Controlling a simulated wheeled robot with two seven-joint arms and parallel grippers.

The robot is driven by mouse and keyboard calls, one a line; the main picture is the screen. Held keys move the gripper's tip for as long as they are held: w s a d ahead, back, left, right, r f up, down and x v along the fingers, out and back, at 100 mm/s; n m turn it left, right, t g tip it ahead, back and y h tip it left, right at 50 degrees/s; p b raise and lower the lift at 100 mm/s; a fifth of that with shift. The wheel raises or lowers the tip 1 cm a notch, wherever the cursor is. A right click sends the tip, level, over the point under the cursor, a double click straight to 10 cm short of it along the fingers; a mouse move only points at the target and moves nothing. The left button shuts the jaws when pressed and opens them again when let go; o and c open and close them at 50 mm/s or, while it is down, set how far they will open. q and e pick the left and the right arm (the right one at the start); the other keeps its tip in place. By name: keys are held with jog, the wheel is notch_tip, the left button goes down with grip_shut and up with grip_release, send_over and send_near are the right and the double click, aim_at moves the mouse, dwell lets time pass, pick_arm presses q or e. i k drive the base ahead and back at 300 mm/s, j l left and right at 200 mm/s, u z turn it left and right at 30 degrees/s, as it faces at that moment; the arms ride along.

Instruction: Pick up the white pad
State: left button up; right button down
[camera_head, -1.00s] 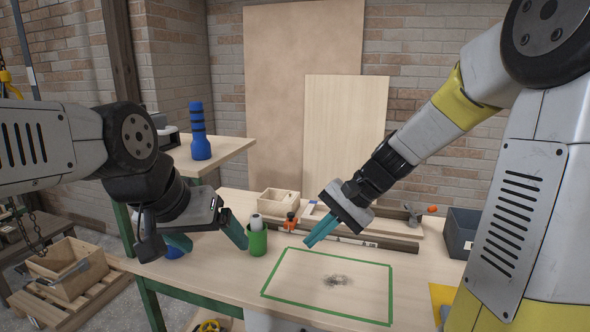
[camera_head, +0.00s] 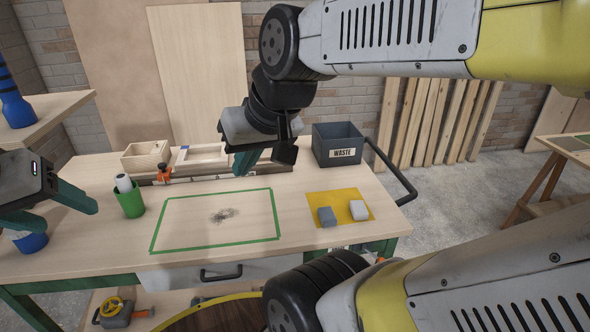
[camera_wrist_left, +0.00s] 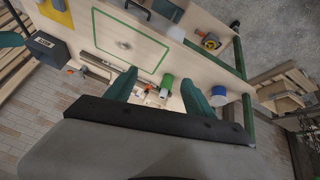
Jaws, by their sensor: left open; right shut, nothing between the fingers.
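The white pad (camera_head: 359,210) lies on the right part of a yellow mat (camera_head: 341,194) at the table's right end. A darker grey pad (camera_head: 327,216) lies to its left on the same mat. My right gripper (camera_head: 243,165) is shut and empty, pointing down above the back of the table, left of and behind the mat. My left gripper (camera_head: 70,216) is open and empty at the left edge, far from the pads; its fingers also show in the left wrist view (camera_wrist_left: 159,77). The mat (camera_wrist_left: 62,13) appears at that view's top left.
A green tape outline (camera_head: 277,215) around a dark smudge is mid-table. A green cup (camera_head: 131,202) with a white roll stands near my left gripper. A grey WASTE bin (camera_head: 338,146) stands behind the mat. A black rail (camera_head: 393,172) runs along the table's right end.

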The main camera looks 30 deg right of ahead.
aim_at(359, 209)
jog(key=z, duration=1.7)
jog(key=i+z, duration=0.15)
jog(key=z, duration=0.15)
jog(key=i+j+z, duration=0.15)
jog(key=z, duration=0.15)
